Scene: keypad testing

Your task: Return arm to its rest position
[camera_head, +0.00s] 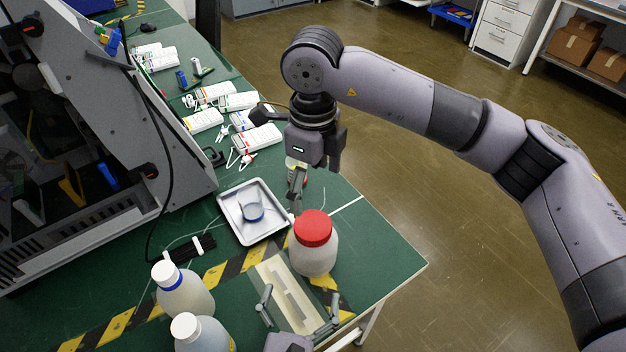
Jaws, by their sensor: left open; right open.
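My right arm reaches in from the right. My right gripper (304,185) hangs down above the green bench, behind the jar with the red lid (312,240). It looks open, with nothing seen held; its fingers partly overlap a small object behind them. My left gripper (299,308) is at the bottom edge, with its two fingers spread wide. It is over a pale flat panel (270,270) on the bench, in front of the red-lidded jar. I see nothing between its fingers. Most of the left arm is out of view.
Two white-capped bottles (185,290) (200,335) stand left of my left gripper. A metal tray (232,228) holds a small round dish. Several white keypad devices (258,138) lie farther back. A large grey machine (110,150) fills the left. Open floor (400,180) lies right of the bench.

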